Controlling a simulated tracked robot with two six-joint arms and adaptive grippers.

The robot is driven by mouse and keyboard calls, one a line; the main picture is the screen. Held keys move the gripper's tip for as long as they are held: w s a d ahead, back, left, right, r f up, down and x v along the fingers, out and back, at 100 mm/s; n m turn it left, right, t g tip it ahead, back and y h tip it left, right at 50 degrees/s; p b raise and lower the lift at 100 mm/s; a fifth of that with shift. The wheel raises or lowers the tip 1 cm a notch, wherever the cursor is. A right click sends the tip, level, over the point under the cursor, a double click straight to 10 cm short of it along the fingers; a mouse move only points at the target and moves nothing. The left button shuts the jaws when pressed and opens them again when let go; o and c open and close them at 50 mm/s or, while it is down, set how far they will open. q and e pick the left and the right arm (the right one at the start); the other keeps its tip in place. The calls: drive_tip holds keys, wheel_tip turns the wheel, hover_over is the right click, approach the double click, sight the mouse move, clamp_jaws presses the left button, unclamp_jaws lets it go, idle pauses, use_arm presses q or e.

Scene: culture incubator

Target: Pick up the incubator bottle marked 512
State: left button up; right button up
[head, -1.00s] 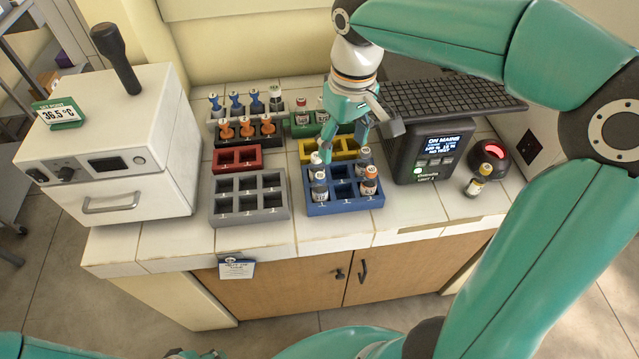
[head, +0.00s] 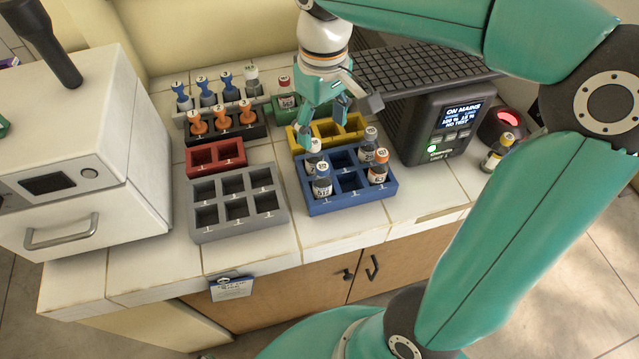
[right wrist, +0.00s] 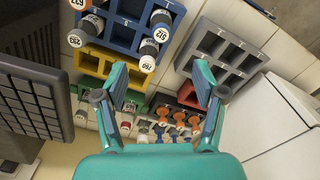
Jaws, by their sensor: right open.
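The bottle marked 512 (head: 322,184) stands upright in the front left slot of the blue rack (head: 348,205). It has a white cap and a dark body, and it also shows in the right wrist view (right wrist: 160,24). Behind it in the same column stands the bottle marked 760 (right wrist: 148,53). My right gripper (head: 324,122) is open and empty. It points down over the back left part of the blue rack and the yellow rack, behind the 512 bottle and apart from it. Its two fingers also show in the right wrist view (right wrist: 161,82). My left gripper is out of view.
The right column of the blue rack holds a bottle marked 392 (right wrist: 76,36) and an orange-banded bottle (head: 378,168). A yellow rack (head: 352,128), an empty grey rack (head: 240,226) and a red rack (head: 215,158) stand close by. A dark monitor unit (head: 436,118) stands right.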

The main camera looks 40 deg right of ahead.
sight(322, 165)
drive_tip(key=f, duration=0.8)
drive_tip(key=shift+s+d+f, duration=0.15)
drive_tip(key=shift+s+f, duration=0.05)
drive_tip(key=shift+f, duration=0.05)
drive_tip(key=shift+w+a+f, duration=0.1)
drive_tip(key=shift+a+f, duration=0.05)
drive_tip(key=shift+f, duration=1.2)
drive_tip(key=shift+w+a+f, duration=0.1)
drive_tip(key=shift+f, duration=1.2)
drive_tip(key=c, duration=1.2)
drive_tip(key=shift+r, duration=0.1)
drive_tip(key=shift+c, duration=0.2)
